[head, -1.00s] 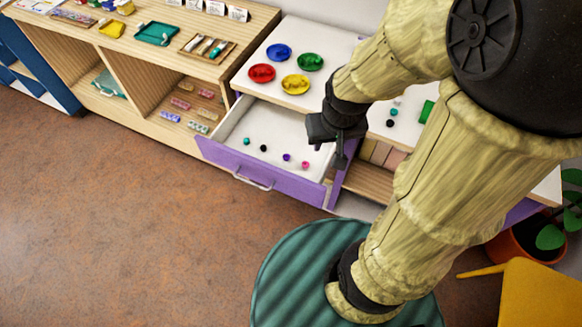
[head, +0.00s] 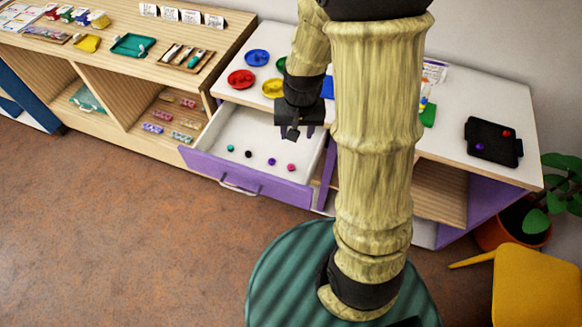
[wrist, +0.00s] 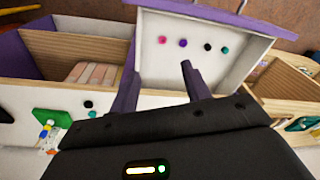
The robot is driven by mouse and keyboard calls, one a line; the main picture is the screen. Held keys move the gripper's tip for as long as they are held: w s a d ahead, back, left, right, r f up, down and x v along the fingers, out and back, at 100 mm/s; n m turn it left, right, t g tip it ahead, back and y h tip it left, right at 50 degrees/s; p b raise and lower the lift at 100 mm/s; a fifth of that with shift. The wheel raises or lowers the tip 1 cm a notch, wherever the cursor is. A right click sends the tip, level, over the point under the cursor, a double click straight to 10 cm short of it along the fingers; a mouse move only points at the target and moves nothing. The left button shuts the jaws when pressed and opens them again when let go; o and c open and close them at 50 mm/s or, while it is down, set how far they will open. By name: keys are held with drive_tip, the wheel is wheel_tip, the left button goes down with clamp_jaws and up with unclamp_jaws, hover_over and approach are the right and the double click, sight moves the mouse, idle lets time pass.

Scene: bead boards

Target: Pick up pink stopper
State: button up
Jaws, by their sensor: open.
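The pink stopper (head: 291,167) lies in the open purple drawer (head: 245,176), at the right end of a loose row of small stoppers. It also shows in the wrist view (wrist: 162,39), at the left end of the row. Beside it lie a purple stopper (head: 271,161), a black one (head: 248,154) and a teal one (head: 230,148). My gripper (head: 291,134) is open and empty above the drawer's right back part, apart from the pink stopper. In the wrist view, my gripper's (wrist: 159,68) fingers are spread, with the pink stopper beyond them.
Coloured dishes, including a red one (head: 241,79), stand on the white top behind the drawer. A black tray (head: 494,141) lies on the right of the top. A wooden shelf (head: 130,75) stands left. A yellow chair (head: 535,285) and a potted plant (head: 522,222) are at right.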

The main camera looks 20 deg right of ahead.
drive_tip(key=w+f+m+g, duration=0.1)
drive_tip(key=w+f+m, duration=0.1)
drive_tip(key=w+f, duration=0.4)
wheel_tip(320, 180, down, 3)
drive_tip(key=shift+w+r+m, duration=0.15)
drive_tip(key=shift+w+m, duration=0.15)
drive_tip(key=p, duration=0.1)
hover_over(291, 164)
drive_tip(key=s, duration=0.1)
drive_tip(key=f, duration=1.2)
drive_tip(key=shift+s+a+f, duration=0.1)
drive_tip(key=shift+a, duration=0.25)
drive_tip(key=shift+d+f+p, duration=0.15)
drive_tip(key=shift+f+p, duration=0.8)
drive_tip(key=shift+f, duration=1.65)
